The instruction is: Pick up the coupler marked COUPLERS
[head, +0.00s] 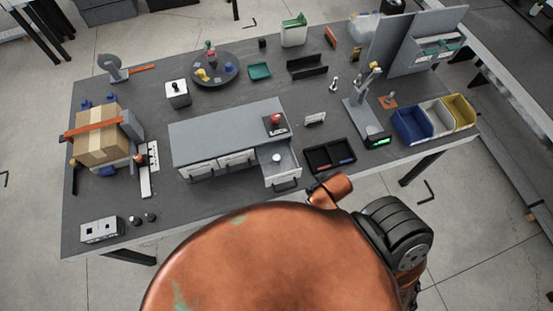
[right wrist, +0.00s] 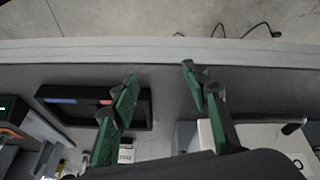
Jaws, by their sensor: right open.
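The drawer cabinet (head: 225,130) stands mid-table, with its right drawer (head: 283,178) pulled open. A small pale round-topped piece (head: 277,158) stands in that drawer; I cannot tell if it is the coupler. No COUPLERS marking is readable. In the right wrist view, the open drawer (right wrist: 255,135) is at lower right, with its dark handle (right wrist: 293,126). My right gripper (right wrist: 160,75) is open and empty, its green fingers apart above the table edge, between the drawer and the black tray. It is not distinguishable in the head view. My left gripper is out of view.
A black tray (head: 330,168) with red and blue strips is right of the drawer; it also shows in the wrist view (right wrist: 138,118). A red-topped block (head: 276,124) sits on the cabinet. Coloured bins (head: 411,126) stand at right, a carton (head: 100,137) at left.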

